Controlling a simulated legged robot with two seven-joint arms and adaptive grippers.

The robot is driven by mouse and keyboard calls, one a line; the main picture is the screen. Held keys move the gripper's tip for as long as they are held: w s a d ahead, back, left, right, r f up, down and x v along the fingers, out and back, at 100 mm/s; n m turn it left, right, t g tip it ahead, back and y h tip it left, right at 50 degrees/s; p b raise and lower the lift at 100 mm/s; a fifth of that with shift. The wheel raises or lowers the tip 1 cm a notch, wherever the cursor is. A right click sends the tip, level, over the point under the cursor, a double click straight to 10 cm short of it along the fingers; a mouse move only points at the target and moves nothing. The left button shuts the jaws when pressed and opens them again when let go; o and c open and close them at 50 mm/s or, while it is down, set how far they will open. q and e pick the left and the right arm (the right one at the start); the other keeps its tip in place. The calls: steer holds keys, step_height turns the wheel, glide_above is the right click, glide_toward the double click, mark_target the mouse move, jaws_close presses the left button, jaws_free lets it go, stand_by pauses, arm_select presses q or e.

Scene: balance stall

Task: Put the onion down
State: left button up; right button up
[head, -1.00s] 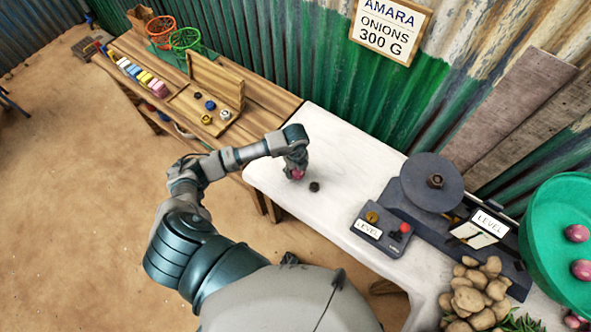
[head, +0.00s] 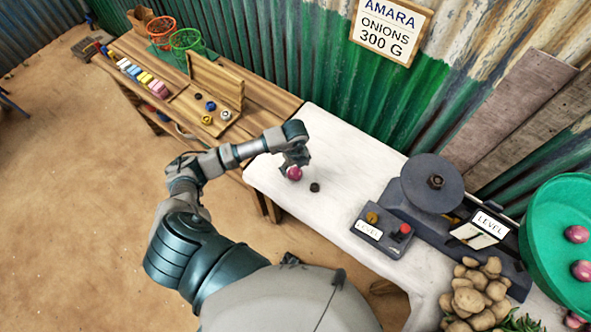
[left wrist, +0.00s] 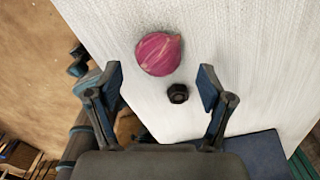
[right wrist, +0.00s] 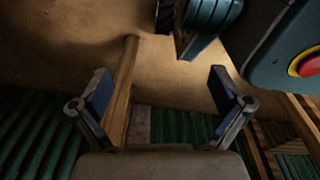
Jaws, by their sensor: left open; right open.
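A red-purple onion (head: 294,173) rests on the white tabletop (head: 335,150), near its left end. It also shows in the left wrist view (left wrist: 158,54), beyond the fingertips. My left gripper (head: 297,160) is just above and behind the onion in the head view. In the left wrist view its two fingers (left wrist: 163,88) are spread wide with nothing between them but a small black nut-like piece lying on the table beyond. My right gripper (right wrist: 162,92) is open and empty in the right wrist view, over bare ground. It does not show in the head view.
The small black piece (head: 315,187) lies right of the onion. A control box (head: 383,230) with a red button, a balance (head: 433,182), potatoes (head: 478,290) and a green pan (head: 545,235) holding onions stand to the right.

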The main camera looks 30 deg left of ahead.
mark_target(294, 169)
arm_select(q)
step_height(294, 169, up, 9)
arm_select(e)
steer(key=shift+s+f, duration=0.55)
steer(key=shift+s, duration=0.15)
arm_select(q)
steer(key=shift+a+f, duration=0.1)
steer(key=shift+a, duration=0.1)
